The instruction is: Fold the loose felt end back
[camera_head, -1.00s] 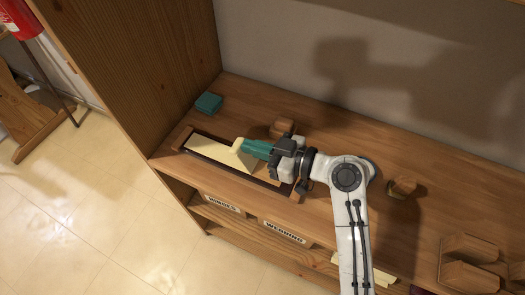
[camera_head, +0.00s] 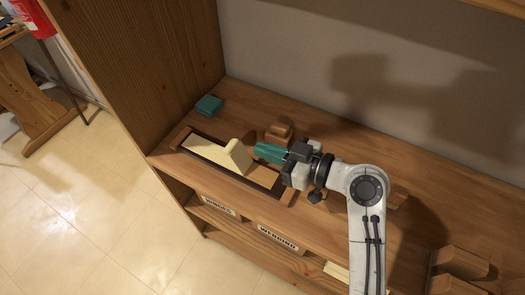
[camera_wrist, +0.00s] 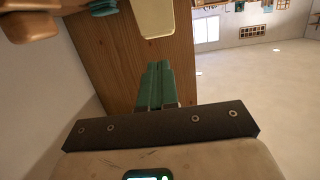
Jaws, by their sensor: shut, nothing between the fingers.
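A cream felt strip (camera_head: 206,148) lies in a long dark-edged wooden tray (camera_head: 268,186) on the shelf. Its right end stands up as a steep raised flap (camera_head: 237,155), with bare wood of the tray to its right. My gripper (camera_head: 257,151), with teal fingers, is shut and empty, just right of and behind the flap, with a small gap seeming to lie between them. In the wrist view my shut fingertips (camera_wrist: 158,66) point toward the cream felt (camera_wrist: 157,18), which shows at the top edge. The felt's underside contact is hidden.
A teal block (camera_head: 209,104) sits behind the tray's left end. A wooden block (camera_head: 279,132) stands behind my fingers. More wooden pieces (camera_head: 462,262) lie at the right. The cabinet side wall (camera_head: 140,70) bounds the left, and the shelf's front edge is close to the tray.

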